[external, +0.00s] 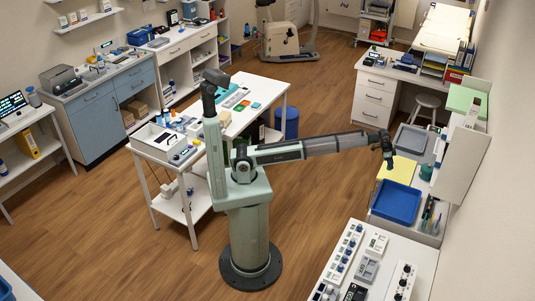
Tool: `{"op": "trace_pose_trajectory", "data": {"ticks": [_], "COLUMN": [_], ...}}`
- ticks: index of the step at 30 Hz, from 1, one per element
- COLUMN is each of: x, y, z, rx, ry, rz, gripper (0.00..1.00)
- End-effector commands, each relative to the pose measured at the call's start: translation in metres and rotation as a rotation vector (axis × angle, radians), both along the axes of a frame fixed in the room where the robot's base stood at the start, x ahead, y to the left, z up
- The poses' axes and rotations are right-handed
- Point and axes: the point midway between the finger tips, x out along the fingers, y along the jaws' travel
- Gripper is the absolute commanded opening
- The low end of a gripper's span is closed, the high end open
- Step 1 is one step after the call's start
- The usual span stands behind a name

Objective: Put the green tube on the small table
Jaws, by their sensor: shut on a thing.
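My gripper (389,158) is at the end of my outstretched arm at the right, pointing down above the side shelf unit. It is shut on a small blue thing (390,164), of which only a little shows below the fingers. I cannot tell its shape. A dark green cylinder (426,172) stands to the right of my gripper, apart from it; I cannot tell if it is the green tube. A small white table (162,152) with a lower shelf stands left of my base, with a white tray and several small items on top.
A blue tray (397,202) and a yellow sheet (397,168) lie below my gripper. A grey tray (411,138) is just behind it. A white panel (463,165) stands upright at the right. A long white table (252,98) with items is behind my base. The wooden floor is mostly clear.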

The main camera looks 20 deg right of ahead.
Motion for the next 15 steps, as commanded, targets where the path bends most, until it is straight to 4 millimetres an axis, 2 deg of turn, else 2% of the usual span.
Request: {"op": "trace_pose_trajectory", "data": {"ticks": [1, 15], "x": [0.023, 0.207], "y": [0.010, 0.061], "z": [0.002, 0.019], "rx": [-0.001, -0.001], "ry": [0.001, 0.001], "rz": [0.026, 0.252], "gripper": [0.00, 0.00]}}
